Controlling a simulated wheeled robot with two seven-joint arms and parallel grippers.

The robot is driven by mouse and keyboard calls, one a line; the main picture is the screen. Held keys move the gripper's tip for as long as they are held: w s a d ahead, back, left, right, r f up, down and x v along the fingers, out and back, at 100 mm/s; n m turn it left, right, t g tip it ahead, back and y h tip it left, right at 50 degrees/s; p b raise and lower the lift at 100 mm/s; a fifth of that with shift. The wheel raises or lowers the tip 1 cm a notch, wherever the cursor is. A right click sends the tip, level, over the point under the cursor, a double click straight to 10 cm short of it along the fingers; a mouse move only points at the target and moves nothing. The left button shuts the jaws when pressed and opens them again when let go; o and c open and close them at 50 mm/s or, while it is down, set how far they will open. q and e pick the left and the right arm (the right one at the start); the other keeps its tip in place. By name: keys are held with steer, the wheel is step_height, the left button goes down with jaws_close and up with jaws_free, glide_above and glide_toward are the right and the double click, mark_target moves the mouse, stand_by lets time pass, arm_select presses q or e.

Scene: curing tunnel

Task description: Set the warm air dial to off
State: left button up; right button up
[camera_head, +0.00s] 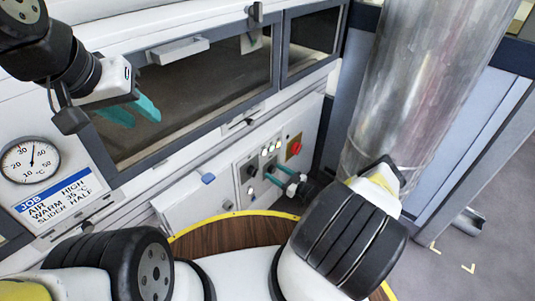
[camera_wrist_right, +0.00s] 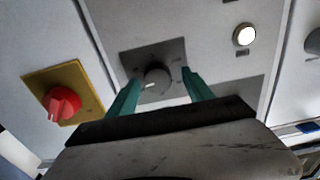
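A control panel (camera_head: 243,180) with dark dials is on the white machine front in the head view. My right gripper (camera_head: 272,171) is at this panel, fingers apart. In the right wrist view a dark round dial (camera_wrist_right: 158,77) with a short white mark on a grey plate shows between the teal fingers of the right gripper (camera_wrist_right: 155,82). The fingers are either side of it with gaps; I cannot tell their depth. No label is readable, so I cannot tell whether this is the warm air dial. My left gripper (camera_head: 131,110) is open and empty before the window.
A red knob on a yellow plate (camera_wrist_right: 62,103) is close beside the right gripper; it also shows in the head view (camera_head: 295,149). A lit white lamp (camera_wrist_right: 245,36) and another dark dial (camera_wrist_right: 312,41) are nearby. A large metal duct (camera_head: 425,85) stands at right.

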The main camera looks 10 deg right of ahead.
steer(key=shift+d, duration=0.15)
steer(key=v, duration=0.7)
steer(key=shift+s, duration=0.35)
steer(key=shift+d+r, duration=0.1)
steer(key=shift+d, duration=0.05)
